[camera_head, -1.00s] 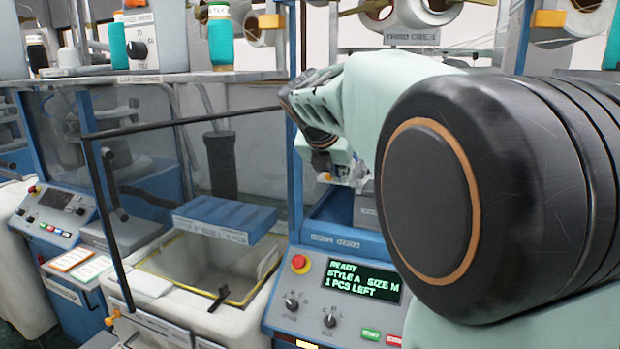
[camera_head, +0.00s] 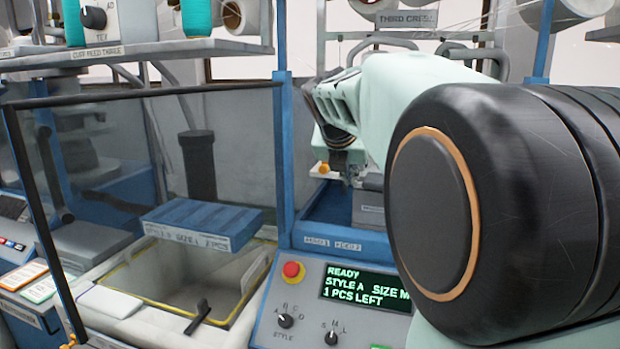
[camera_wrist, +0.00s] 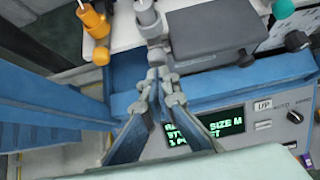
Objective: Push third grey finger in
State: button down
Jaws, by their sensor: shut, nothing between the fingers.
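In the wrist view, my gripper (camera_wrist: 163,82) is shut, with its fingertips together and nothing between them. A grey upright finger (camera_wrist: 149,18) stands just beyond the fingertips, close to them; I cannot tell whether they touch. An orange finger (camera_wrist: 95,22) stands to its left, clearly apart from my gripper. In the head view, a small orange part (camera_head: 323,168) shows below my wrist, while my fingertips and the grey finger are hidden or too small to make out. I cannot tell how far in the grey finger is.
A dark grey block (camera_wrist: 212,30) sits right of the grey finger. Below is a control panel (camera_head: 335,310) with a red button (camera_head: 292,271) and a lit display (camera_head: 365,290). A blue post (camera_head: 284,150) rises close left of my wrist. An open bin (camera_head: 185,290) lies further left.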

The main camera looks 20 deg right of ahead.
jog(key=shift+d+r, duration=0.1)
jog(key=shift+d, duration=0.1)
dwell(0.3)
jog(key=w+d+p, duration=0.1)
jog(key=w+p, duration=0.2)
jog(key=shift+d+r+p, duration=0.1)
jog(key=shift+d+p, duration=0.2)
jog(key=shift+d, duration=0.1)
jog(key=shift+a, duration=0.1)
